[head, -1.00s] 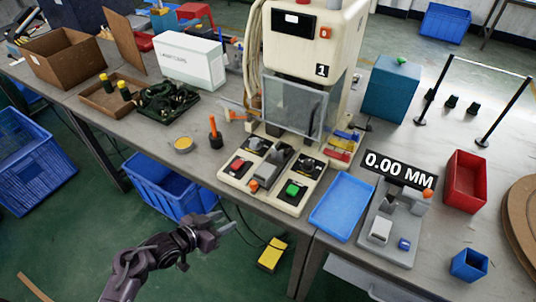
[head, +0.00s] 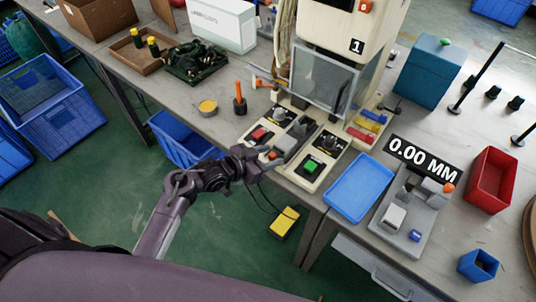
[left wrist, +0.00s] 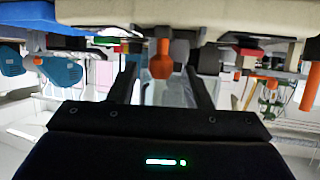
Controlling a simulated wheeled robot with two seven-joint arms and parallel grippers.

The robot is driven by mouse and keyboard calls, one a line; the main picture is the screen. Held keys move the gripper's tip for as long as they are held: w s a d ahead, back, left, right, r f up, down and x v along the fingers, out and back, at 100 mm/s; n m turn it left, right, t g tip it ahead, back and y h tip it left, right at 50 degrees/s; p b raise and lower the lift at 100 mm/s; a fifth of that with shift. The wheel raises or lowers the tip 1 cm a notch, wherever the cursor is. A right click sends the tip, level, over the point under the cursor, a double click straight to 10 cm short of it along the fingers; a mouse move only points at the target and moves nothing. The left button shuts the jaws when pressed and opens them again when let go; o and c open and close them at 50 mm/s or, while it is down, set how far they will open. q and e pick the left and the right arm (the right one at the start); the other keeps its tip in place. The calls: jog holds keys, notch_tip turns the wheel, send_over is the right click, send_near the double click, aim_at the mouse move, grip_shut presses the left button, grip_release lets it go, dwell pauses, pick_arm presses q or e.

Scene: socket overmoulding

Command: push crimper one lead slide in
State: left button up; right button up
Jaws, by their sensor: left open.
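Crimper one (head: 345,40) is the cream machine marked 1 on the bench. Its lead slide (head: 289,146) is a grey block between two dark panels on the base, with an orange knob (head: 272,155) at its front end. My left gripper (head: 262,160) is at the front edge of the base, close to the knob. In the left wrist view, which looks upside down, the open fingers of my left gripper (left wrist: 161,78) lie either side of the orange knob (left wrist: 162,58). I cannot tell whether anything touches it. My right gripper is not in view.
Red (head: 260,135) and green (head: 310,167) buttons flank the slide. A clear guard (head: 322,80) stands behind it. A blue tray (head: 360,188) and a grey gauge reading 0.00 MM (head: 400,215) are to the right. A yellow pedal (head: 286,222) is on the floor.

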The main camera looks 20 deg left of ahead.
aim_at(288, 139)
pick_arm(q)
jog(key=shift+c, duration=0.3)
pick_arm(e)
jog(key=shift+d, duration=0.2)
pick_arm(q)
grip_shut()
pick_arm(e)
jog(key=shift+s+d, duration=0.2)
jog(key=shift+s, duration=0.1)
pick_arm(q)
jog(key=w+d+b, duration=0.1)
jog(key=w, duration=0.2)
jog(key=w+d+b, duration=0.1)
jog(key=w, duration=0.2)
jog(key=w+d+b, duration=0.1)
jog(key=w, duration=0.2)
jog(key=shift+w+d+f, duration=0.1)
jog(key=shift+w+d, duration=0.15)
jog(key=shift+w+r, duration=0.1)
jog(key=shift+r, duration=0.15)
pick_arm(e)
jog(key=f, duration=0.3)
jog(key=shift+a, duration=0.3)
pick_arm(q)
jog(key=shift+c, duration=2.1)
grip_release()
jog(key=o, duration=0.5)
jog(key=shift+w+f, duration=0.15)
jog(key=shift+w, duration=0.05)
jog(key=shift+s, duration=0.1)
